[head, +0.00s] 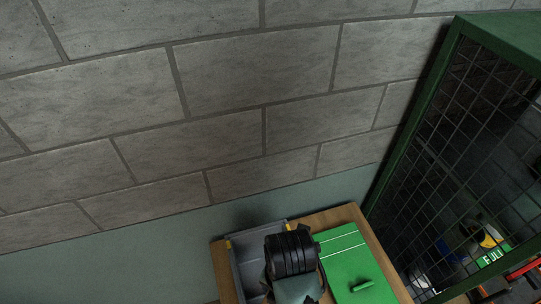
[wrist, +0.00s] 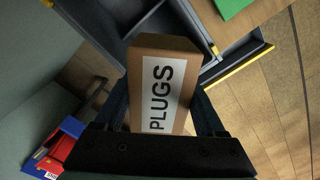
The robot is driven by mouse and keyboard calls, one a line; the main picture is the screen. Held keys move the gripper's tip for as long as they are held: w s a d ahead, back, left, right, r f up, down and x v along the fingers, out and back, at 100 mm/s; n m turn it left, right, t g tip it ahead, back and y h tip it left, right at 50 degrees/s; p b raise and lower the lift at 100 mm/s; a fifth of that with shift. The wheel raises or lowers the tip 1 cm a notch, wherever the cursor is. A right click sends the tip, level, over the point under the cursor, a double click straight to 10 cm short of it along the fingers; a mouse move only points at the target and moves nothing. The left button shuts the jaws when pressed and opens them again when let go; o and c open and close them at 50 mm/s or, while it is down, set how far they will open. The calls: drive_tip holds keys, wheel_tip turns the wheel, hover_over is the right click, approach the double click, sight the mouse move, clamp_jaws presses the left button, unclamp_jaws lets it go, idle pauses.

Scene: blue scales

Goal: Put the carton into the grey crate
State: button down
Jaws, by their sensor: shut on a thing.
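The carton (wrist: 160,75) is a brown box with a white label reading PLUGS. In the wrist view it is gripped between the two dark fingers of my gripper (wrist: 163,105). The grey crate (wrist: 188,18) shows beyond the carton, at the top of the wrist view, with inner walls and yellow corner parts. The carton overlaps the crate's edge in that view; its height above it is unclear. In the head view the grey crate (head: 238,278) sits at the table's left side, partly hidden by my black arm. The carton and fingers are hidden there.
A green box (head: 358,268) lies on the wooden table (head: 383,262), right of the crate. A green mesh cage (head: 450,150) stands at the right. A block wall is behind. A red and blue object (wrist: 58,148) shows lower left in the wrist view.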

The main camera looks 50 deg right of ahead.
drive_tip(key=f+b, duration=0.3)
drive_tip(key=f, duration=0.4)
drive_tip(key=f+b, duration=0.3)
drive_tip(key=f, duration=0.5)
drive_tip(key=f+b, duration=0.3)
drive_tip(key=f, duration=0.4)
drive_tip(key=shift+s+a+f+b, duration=0.15)
drive_tip(key=shift+s+f+b, duration=0.15)
drive_tip(key=shift+f+b, duration=0.1)
drive_tip(key=shift+f, duration=2.4)
drive_tip(key=shift+f, duration=0.15)
unclamp_jaws()
wheel_tip(320, 180, up, 12)
drive_tip(key=shift+r, duration=0.2)
